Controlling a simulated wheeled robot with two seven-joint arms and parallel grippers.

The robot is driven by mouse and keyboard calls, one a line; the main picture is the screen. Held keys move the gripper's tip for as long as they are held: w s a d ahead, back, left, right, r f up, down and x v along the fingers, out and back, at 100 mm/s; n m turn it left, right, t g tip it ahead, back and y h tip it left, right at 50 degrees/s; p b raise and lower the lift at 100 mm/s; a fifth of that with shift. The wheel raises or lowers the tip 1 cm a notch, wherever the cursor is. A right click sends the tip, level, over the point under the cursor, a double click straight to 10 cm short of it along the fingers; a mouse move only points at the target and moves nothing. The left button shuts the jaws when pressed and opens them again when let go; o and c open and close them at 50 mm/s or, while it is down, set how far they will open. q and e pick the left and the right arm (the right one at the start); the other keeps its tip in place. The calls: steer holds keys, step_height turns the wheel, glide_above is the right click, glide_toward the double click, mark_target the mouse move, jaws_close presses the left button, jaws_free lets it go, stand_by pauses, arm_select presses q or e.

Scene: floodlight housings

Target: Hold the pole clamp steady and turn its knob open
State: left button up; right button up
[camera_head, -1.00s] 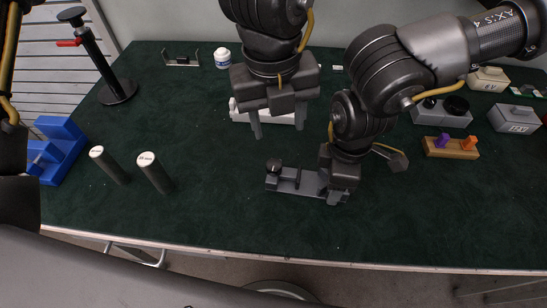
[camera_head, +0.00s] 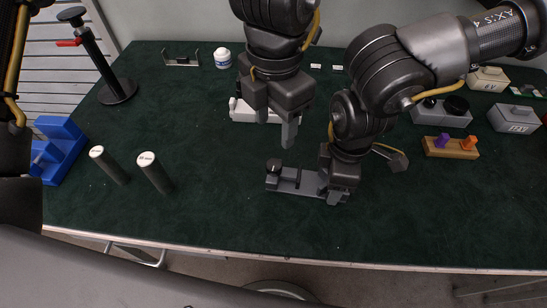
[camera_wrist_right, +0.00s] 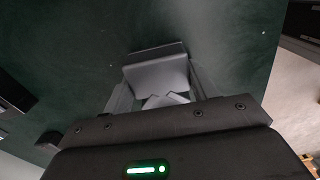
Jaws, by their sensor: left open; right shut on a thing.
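The pole clamp (camera_head: 308,183) is a dark grey bar lying on the green table. Its round black knob (camera_head: 273,166) stands up at its left end. My right gripper (camera_head: 338,192) is shut on the clamp's right end. In the right wrist view the grey clamp (camera_wrist_right: 158,73) shows between my right fingers, and its knob is not seen. My left gripper (camera_head: 277,123) is open and empty, fingers pointing down, above the knob and apart from it.
A white object (camera_head: 243,112) lies behind my left gripper. Two dark cylinders (camera_head: 154,173) and a blue block (camera_head: 62,150) stand left. A wooden block with coloured pegs (camera_head: 451,148) and grey boxes (camera_head: 514,119) stand right. The table front is clear.

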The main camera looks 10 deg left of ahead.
mark_target(274, 164)
arm_select(q)
step_height(274, 164, down, 11)
steer(key=shift+f, duration=0.1)
stand_by(0.3)
steer(key=c, duration=1)
steer(key=shift+n, duration=0.3)
steer(key=o, duration=1)
